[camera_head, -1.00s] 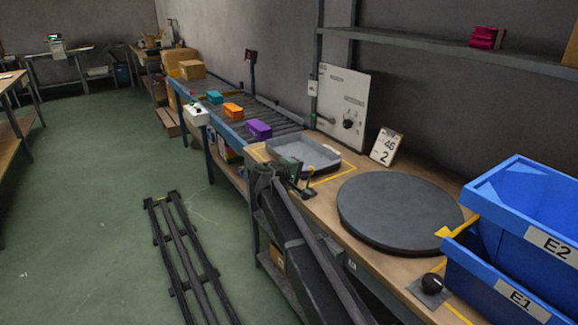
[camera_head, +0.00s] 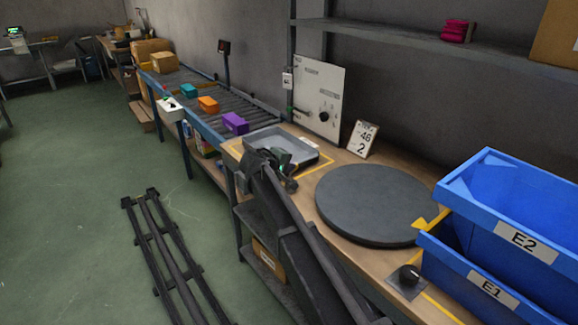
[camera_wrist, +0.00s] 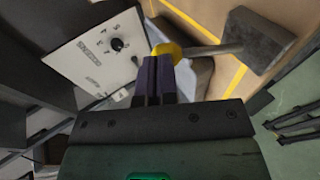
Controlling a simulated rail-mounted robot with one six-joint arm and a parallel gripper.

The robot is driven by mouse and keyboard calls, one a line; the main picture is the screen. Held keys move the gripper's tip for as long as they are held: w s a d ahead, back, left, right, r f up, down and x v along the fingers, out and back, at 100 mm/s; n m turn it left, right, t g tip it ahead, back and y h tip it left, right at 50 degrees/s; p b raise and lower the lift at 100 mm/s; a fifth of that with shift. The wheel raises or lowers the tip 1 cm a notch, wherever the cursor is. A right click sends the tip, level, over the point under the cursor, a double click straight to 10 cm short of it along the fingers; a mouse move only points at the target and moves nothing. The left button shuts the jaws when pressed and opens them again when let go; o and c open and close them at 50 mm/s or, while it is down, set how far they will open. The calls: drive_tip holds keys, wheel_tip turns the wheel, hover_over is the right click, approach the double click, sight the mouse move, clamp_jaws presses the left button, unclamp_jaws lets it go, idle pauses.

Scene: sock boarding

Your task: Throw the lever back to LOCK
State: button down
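A dark arm with a yellow ball knob (camera_wrist: 168,50) runs to a dark block (camera_wrist: 258,38) in the wrist view; it looks like a lever. The knob is just beyond my fingertips, and I cannot tell whether they touch. My gripper (camera_wrist: 157,62) has its two dark purple fingers close together, with nothing visible between them. In the head view my gripper (camera_head: 286,168) is low over the grey tray (camera_head: 262,137), partly hidden by my arm. No LOCK label is readable.
A round dark turntable (camera_head: 372,206) lies right of the tray. Blue bins (camera_head: 515,205) stand at the right, near a black knob (camera_head: 409,274) on a plate. A number card (camera_head: 362,139) stands behind. Coloured blocks sit on the roller conveyor (camera_head: 262,112).

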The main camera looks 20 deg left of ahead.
drive_tip(key=shift+r, duration=0.1)
drive_tip(key=shift+s+a+r+p, duration=0.1)
drive_tip(key=shift+s+r+p, duration=0.15)
drive_tip(key=shift+p, duration=0.15)
drive_tip(key=r+p+v, duration=0.1)
drive_tip(key=p+v, duration=0.6)
drive_tip(key=v, duration=0.6)
drive_tip(key=shift+w, duration=0.1)
